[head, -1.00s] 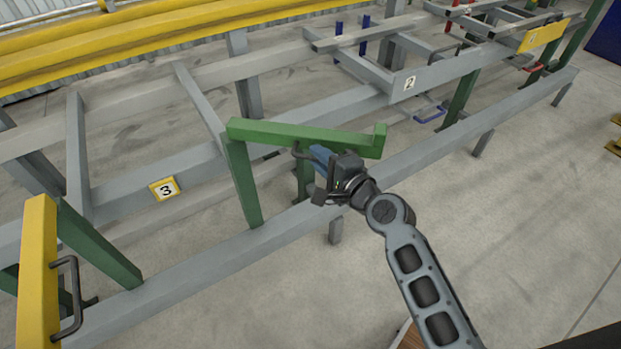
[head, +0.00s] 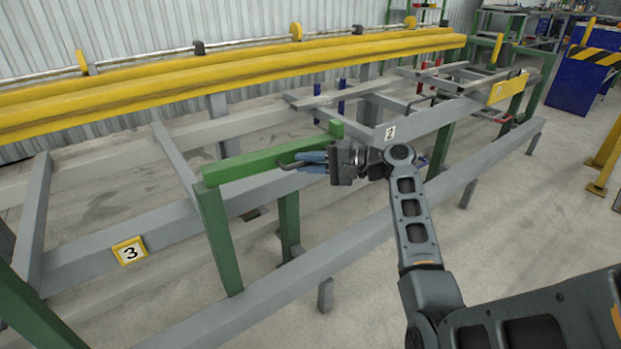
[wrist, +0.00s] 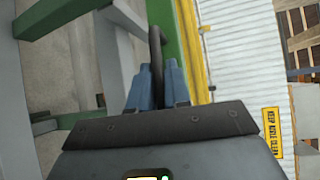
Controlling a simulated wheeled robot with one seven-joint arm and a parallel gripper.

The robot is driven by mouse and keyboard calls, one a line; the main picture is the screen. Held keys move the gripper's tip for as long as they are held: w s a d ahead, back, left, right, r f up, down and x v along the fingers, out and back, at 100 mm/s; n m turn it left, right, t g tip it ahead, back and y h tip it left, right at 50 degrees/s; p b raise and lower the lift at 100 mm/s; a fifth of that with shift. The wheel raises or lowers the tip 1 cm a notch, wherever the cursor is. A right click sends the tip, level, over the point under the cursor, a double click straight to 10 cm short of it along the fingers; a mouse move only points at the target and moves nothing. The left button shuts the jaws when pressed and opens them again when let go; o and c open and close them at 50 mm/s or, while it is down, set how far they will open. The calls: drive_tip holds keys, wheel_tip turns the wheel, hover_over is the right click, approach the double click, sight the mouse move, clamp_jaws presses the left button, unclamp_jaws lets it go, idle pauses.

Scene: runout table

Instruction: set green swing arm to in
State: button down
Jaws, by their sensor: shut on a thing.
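The green swing arm (head: 245,165) is a long green bar on top of a green post. My gripper (head: 302,163) is shut on the dark handle (head: 287,165) on the near side of this bar. In the wrist view the blue fingers (wrist: 157,82) close around the dark handle (wrist: 156,45), and the green bar (wrist: 170,30) lies just behind it. The fingers hide part of the handle.
Long yellow bars (head: 230,72) lie along the back of the grey frame. The lower grey rail (head: 270,290) runs in front. Open floor (head: 500,240) lies at the right.

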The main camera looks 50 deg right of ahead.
drive_tip(key=shift+w+d+n+g+y+b, duration=0.4)
drive_tip(key=shift+w+d+n+y, duration=0.2)
drive_tip(key=shift+w+d+y, duration=0.35)
drive_tip(key=shift+w+a, duration=0.1)
drive_tip(key=c, duration=1.2)
unclamp_jaws()
drive_tip(key=shift+p+v, duration=0.75)
drive_tip(key=shift+v, duration=3.15)
drive_tip(key=shift+a, duration=0.1)
